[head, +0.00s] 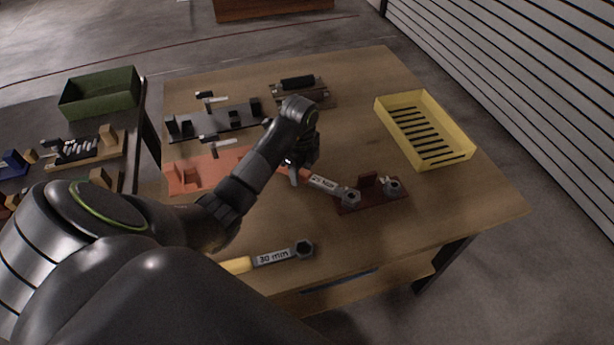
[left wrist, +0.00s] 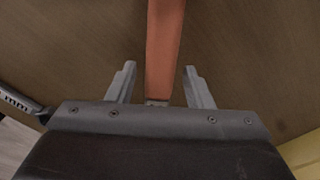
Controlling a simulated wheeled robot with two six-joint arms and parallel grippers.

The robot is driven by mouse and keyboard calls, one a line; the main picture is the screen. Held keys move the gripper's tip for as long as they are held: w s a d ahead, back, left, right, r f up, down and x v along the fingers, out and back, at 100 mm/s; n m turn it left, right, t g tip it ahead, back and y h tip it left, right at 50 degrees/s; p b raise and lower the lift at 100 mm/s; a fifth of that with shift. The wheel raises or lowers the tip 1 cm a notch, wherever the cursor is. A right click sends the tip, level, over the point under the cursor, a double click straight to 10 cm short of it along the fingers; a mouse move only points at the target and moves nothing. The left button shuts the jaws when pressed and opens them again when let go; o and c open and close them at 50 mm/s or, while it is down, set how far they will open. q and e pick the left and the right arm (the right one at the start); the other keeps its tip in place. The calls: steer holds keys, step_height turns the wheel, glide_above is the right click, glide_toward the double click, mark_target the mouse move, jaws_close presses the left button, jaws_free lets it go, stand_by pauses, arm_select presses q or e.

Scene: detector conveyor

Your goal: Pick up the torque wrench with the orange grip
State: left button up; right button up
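The torque wrench with the orange grip (head: 324,184) lies on the wooden table, its grey ring head toward the lower right in the head view. My left gripper (head: 297,175) is over its grip end and hides much of the grip. In the left wrist view the orange grip (left wrist: 166,40) runs between the two fingers of my left gripper (left wrist: 159,68). The fingers are open, with a gap on each side of the grip. My right gripper is not in view.
A wrench with a yellow grip marked 30 mm (head: 272,257) lies nearer the front. A dark red fixture (head: 372,198) stands by the orange wrench's head. An orange fixture (head: 200,172) and a grey one (head: 215,122) are at the left. A yellow tray (head: 462,150) is at the right.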

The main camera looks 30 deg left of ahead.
arm_select(q)
jaws_close()
steer(key=shift+r, duration=0.1)
